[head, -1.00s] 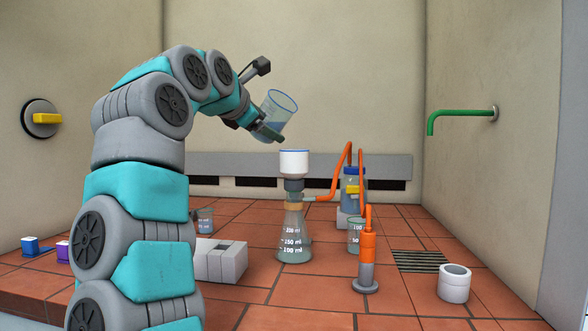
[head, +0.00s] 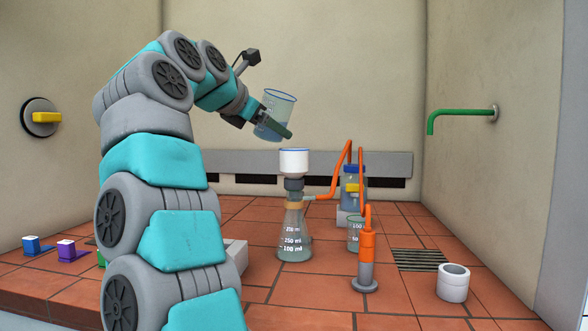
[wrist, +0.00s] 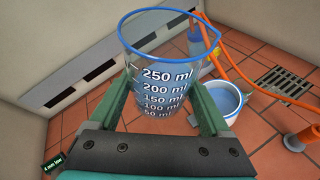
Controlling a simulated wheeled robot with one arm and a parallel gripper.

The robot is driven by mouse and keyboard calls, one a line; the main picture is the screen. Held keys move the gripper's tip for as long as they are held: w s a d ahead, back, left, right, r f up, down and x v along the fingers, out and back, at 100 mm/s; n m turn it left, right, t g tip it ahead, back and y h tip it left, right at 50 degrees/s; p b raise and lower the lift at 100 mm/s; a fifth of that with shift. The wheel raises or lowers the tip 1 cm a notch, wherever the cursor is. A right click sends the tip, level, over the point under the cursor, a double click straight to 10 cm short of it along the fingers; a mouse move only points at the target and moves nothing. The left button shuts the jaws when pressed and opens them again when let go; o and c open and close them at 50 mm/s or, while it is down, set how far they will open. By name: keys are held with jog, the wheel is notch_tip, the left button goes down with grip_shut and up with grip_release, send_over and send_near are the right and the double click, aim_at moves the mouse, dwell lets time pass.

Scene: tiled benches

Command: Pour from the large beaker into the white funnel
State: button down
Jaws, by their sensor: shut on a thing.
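The large beaker (head: 274,112), clear with a blue rim, is in my gripper (head: 266,124), whose fingers are shut on both its sides. It is held in the air above and a little left of the white funnel (head: 294,163), apart from it, and leans slightly right. In the wrist view the beaker (wrist: 165,75) shows marks up to 250 ml between the fingers (wrist: 161,100); its liquid level is hard to tell. The funnel (wrist: 222,103) shows there with bluish liquid inside. It sits upright on a conical flask (head: 294,235) with some liquid at the bottom.
A green pipe (head: 460,113) sticks out from the right wall.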

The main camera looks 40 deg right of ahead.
jog(key=shift+s+d, duration=0.1)
jog(key=shift+s, duration=0.05)
dwell(0.3)
jog(key=shift+s+f+n+g, duration=0.15)
jog(key=shift+f+n+g, duration=0.05)
jog(key=shift+n+g, duration=0.25)
jog(key=shift+s+n, duration=0.25)
jog(key=shift+n, duration=0.1)
jog(key=shift+s+d+f+n+g, duration=0.15)
jog(key=shift+s+f+n+g, duration=0.15)
jog(key=shift+s+n+g, duration=0.25)
jog(key=shift+n, duration=0.35)
